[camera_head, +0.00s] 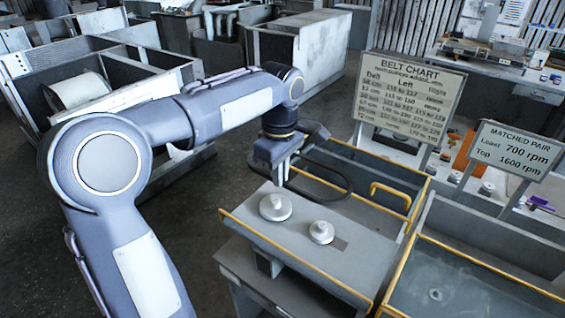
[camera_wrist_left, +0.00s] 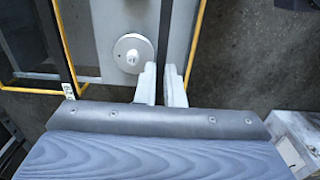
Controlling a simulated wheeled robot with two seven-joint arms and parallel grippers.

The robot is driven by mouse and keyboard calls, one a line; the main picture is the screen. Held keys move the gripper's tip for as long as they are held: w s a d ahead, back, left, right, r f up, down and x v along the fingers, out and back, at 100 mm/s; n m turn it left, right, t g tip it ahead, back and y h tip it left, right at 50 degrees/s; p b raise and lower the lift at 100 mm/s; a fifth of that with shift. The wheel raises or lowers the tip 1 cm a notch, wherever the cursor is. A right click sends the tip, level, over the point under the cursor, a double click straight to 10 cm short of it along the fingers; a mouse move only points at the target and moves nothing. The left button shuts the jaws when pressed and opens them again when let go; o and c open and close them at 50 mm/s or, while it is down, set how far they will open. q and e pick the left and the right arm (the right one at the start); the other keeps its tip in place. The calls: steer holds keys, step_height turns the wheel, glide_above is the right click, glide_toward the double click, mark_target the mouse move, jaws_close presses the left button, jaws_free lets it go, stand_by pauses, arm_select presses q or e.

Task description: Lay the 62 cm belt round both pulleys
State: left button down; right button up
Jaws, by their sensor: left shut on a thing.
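The dark belt (camera_head: 349,185) hangs as a loop from my left gripper (camera_head: 281,178), which is shut on it. In the left wrist view the belt (camera_wrist_left: 165,32) runs away as a dark strip from between the fingertips (camera_wrist_left: 160,68). Two pale round pulleys, a larger one (camera_head: 275,207) and a smaller one (camera_head: 321,231), stand on the grey plate (camera_head: 290,238). One pulley (camera_wrist_left: 133,53) shows just left of the fingers in the left wrist view. My right gripper is out of view.
Yellow rails (camera_head: 300,262) edge the plate. An open grey bin with a yellow handle (camera_head: 390,193) lies behind it. A belt chart (camera_head: 408,100) and a matched-pair sign (camera_head: 515,150) stand at the back right. Another yellow-edged tray (camera_head: 470,285) is at right.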

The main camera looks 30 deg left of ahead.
arm_select(q)
glide_above(281, 232)
step_height(281, 232, down, 6)
step_height(281, 232, down, 7)
steer(key=b, duration=0.4)
steer(key=shift+a+r, duration=0.1)
steer(key=shift+f+b, duration=0.7)
steer(key=shift+f, duration=0.25)
steer(key=shift+f, duration=0.3)
stand_by(0.4)
steer(key=shift+f+b, duration=0.4)
steer(key=shift+b, duration=0.05)
steer(key=shift+f, duration=0.1)
steer(key=shift+f+b, duration=0.3)
stand_by(0.5)
steer(key=c, duration=1.5)
jaws_free()
